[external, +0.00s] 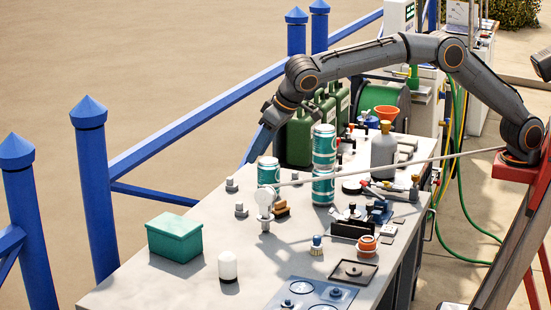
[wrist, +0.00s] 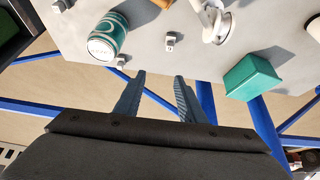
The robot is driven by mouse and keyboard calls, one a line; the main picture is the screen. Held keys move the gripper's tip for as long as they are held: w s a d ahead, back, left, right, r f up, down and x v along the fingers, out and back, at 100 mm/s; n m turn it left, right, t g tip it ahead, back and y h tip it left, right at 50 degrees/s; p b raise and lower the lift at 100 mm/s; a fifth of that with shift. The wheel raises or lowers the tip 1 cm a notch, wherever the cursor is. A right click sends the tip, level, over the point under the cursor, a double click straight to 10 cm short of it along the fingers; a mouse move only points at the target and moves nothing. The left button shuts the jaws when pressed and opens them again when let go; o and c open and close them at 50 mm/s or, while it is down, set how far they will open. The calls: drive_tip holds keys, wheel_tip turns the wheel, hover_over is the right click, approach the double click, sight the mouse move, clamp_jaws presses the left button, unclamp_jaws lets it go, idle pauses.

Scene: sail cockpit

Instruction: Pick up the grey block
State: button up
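Several small grey blocks sit on the table and I cannot tell which one the task means. One block (external: 241,210) stands between the green box and a teal can; it also shows in the wrist view (wrist: 172,41). Another block (external: 231,185) is near the table's left edge, beside the can in the wrist view (wrist: 121,61). My gripper (external: 248,156) is above and beyond the table's left edge. In the wrist view my gripper (wrist: 159,76) is open and empty, its fingers apart.
A teal can (wrist: 106,38) stands left of the middle block in the wrist view. A green box (external: 174,238) and a white cylinder (external: 228,266) stand on the near table. A white round-headed item (external: 267,204) stands nearby. Blue railing (external: 205,112) runs along the table's left.

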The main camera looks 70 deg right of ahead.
drive_tip(key=a, duration=0.3)
approach(242, 203)
drive_tip(key=shift+p+x, duration=0.85)
drive_tip(key=shift+x, duration=3.4)
clamp_jaws()
